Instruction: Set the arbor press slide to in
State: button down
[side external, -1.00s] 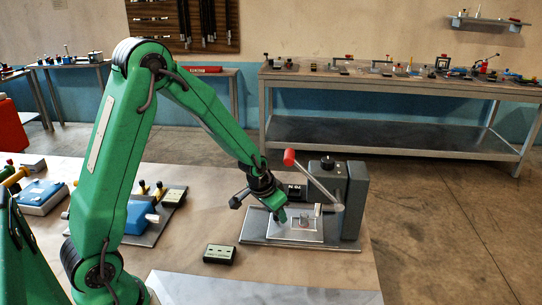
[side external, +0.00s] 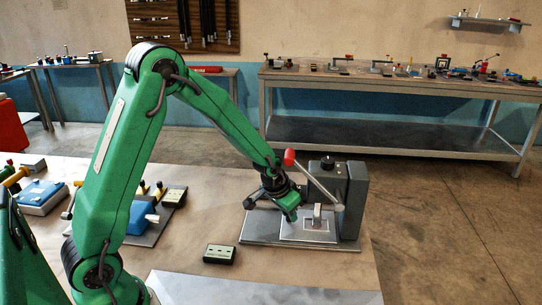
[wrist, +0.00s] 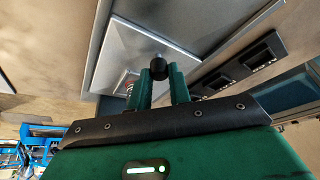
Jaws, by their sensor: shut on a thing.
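The arbor press (side external: 351,200) is a grey block on a flat grey base plate, at the bench's right end. A lever with a red ball (side external: 289,157) stands on its near side. Its slide (side external: 318,236) is a pale plate low in front of the block, bearing a small light bracket-like piece. My gripper (side external: 291,214) is low at the slide's left end. In the wrist view its green fingers (wrist: 160,88) are shut on a black knob (wrist: 158,68) over the slide plate (wrist: 125,50). The fingers hide the knob in the side view.
A small dark label box (side external: 220,254) lies on the bench in front of the press base. The lever rises close beside my wrist.

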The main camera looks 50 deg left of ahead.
jog(key=c, duration=1.3)
grip_release()
jog(key=shift+w+d, duration=0.15)
jog(key=shift+w, duration=0.05)
jog(key=shift+s+r, duration=0.1)
jog(key=shift+r, duration=0.05)
jog(key=v, duration=0.7)
jog(key=shift+r, duration=0.25)
jog(key=shift+s, duration=0.15)
jog(key=s+r, duration=0.4)
jog(key=s, duration=0.3)
jog(key=s+d+r, duration=0.1)
jog(key=s+r, duration=0.4)
jog(key=s, duration=0.3)
jog(key=s+d+r+t, duration=0.1)
jog(key=s+r, duration=0.3)
jog(key=s, duration=0.3)
jog(key=shift+s+r, duration=0.3)
jog(key=shift+r, duration=0.1)
